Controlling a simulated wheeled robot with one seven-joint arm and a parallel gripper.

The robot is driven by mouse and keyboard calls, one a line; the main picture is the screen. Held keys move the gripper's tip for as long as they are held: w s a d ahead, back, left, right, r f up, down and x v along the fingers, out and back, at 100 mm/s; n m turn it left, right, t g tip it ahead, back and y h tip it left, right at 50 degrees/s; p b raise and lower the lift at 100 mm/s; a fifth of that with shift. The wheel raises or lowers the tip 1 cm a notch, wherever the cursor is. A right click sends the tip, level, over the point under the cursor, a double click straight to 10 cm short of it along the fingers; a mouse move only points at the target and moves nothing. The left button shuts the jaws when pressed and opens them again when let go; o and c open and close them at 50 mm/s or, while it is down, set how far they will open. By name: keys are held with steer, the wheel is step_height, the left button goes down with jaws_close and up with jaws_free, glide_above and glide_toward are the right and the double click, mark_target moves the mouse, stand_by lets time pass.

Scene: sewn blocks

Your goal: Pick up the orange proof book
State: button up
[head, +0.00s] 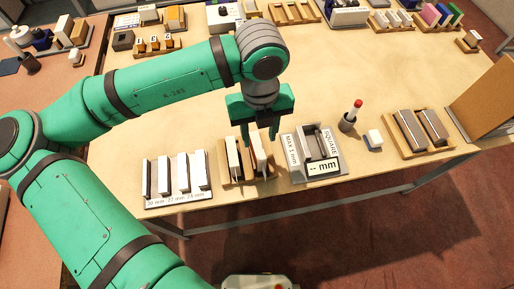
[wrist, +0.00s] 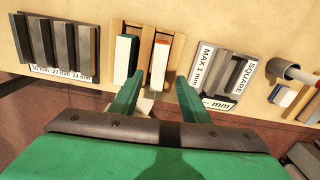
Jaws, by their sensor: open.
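The orange proof book (wrist: 160,62) stands upright in the right part of a small wooden rack (wrist: 117,68). It shows white pages and an orange edge in the wrist view. In the head view the orange book (head: 259,154) is partly hidden by my gripper. My gripper (head: 260,141) is open and points down over the rack. In the wrist view my gripper (wrist: 159,82) has its fingers apart, one toward each side of the orange book. Whether they touch it I cannot tell. A white book with a green edge (wrist: 124,50) stands in the rack's left part.
A gauge block marked "SQUARE" and "MAX 1 mm" (head: 318,155) stands close to the rack's right. A board of upright grey-and-white blocks (head: 177,177) stands to its left. A cup with a red-tipped tool (head: 349,120) is farther right. The table's front edge lies just before the rack.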

mark_target(257, 145)
steer(key=shift+s+f, duration=0.1)
steer(key=shift+f, duration=0.4)
steer(key=shift+w+a+f, duration=0.1)
steer(key=shift+w+f, duration=0.05)
steer(key=shift+f, duration=1.15)
steer(key=shift+w+a+f, duration=0.1)
steer(key=shift+w+f, duration=0.05)
steer(key=shift+f, duration=1.1)
jaws_close()
